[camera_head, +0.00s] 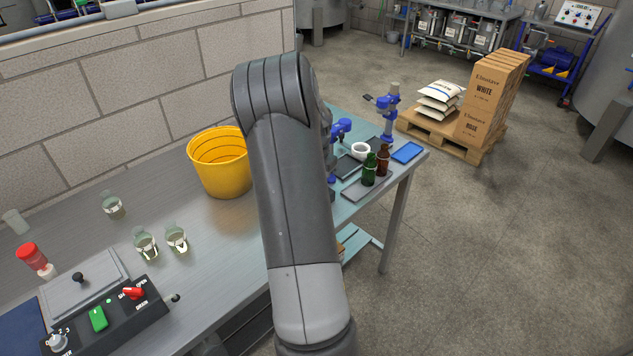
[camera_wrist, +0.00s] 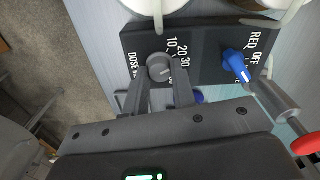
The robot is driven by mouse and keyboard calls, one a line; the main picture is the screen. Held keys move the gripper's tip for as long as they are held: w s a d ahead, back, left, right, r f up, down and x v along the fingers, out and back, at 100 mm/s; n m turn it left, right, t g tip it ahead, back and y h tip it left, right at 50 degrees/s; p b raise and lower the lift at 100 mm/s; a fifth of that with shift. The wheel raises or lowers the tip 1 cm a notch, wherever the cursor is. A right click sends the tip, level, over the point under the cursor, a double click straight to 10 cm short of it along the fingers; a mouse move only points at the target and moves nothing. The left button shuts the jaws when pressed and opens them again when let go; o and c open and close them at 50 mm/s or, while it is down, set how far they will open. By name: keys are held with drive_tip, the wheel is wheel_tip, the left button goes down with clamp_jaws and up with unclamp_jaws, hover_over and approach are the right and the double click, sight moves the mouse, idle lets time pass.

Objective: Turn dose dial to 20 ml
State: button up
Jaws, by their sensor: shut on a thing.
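In the wrist view the dose dial (camera_wrist: 160,66) is a dark grey round knob on a black panel (camera_wrist: 205,72). White print reads DOSE, 10, 20 and 30 around it. My gripper (camera_wrist: 160,84) has one finger on each side of the knob and is shut on it. A faint light mark shows on the knob, but I cannot tell which number it points to. In the head view my arm hides my gripper, and I cannot make out this dial there.
A blue lever (camera_wrist: 237,66) stands right of the dial, near a red-ended handle (camera_wrist: 306,145). In the head view a yellow bucket (camera_head: 220,164), jars (camera_head: 146,245) and another control box (camera_head: 110,318) are on the bench. Bottles (camera_head: 370,170) stand beyond my arm.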

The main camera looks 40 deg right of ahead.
drive_tip(key=shift+n, duration=0.5)
drive_tip(key=o, duration=1)
wheel_tip(320, 180, up, 11)
drive_tip(key=shift+f, duration=0.1)
idle(0.5)
